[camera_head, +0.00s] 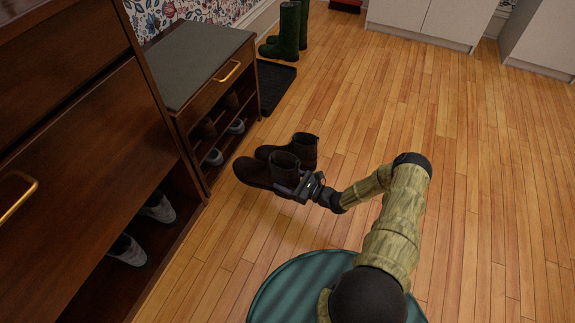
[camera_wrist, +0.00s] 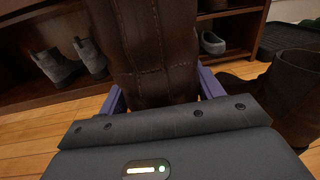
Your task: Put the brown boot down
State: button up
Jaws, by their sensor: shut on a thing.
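A brown boot (camera_head: 262,174) is in my gripper (camera_head: 292,186), low over the wooden floor in front of the shoe bench. In the wrist view the boot's brown leather shaft (camera_wrist: 153,45) fills the space between the two purple fingers of my gripper (camera_wrist: 158,92), which are shut on it. A second brown boot (camera_head: 304,147) stands just behind it in the head view, and at the right of the wrist view (camera_wrist: 292,95). I cannot tell whether the held boot's sole touches the floor.
The shoe bench (camera_head: 192,62) with several shoes on its shelves stands at the left. A dark cabinet (camera_head: 85,120) is nearer, with grey shoes (camera_head: 128,250) at its bottom. Green boots (camera_head: 287,32) stand by a black mat (camera_head: 275,85). The floor (camera_head: 470,150) to the right is clear.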

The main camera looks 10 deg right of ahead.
notch_tip(320, 180, up, 24)
jog(key=w+d+m+t+h+p, duration=0.1)
jog(key=m+t+h+p, duration=0.5)
jog(key=m+h+p, duration=0.3)
jog(key=h+p, duration=0.4)
jog(key=shift+w+r+m, duration=0.2)
jog(key=shift+r+m, duration=0.05)
jog(key=shift+m, duration=0.05)
jog(key=shift+d, duration=0.1)
jog(key=shift+c, duration=0.2)
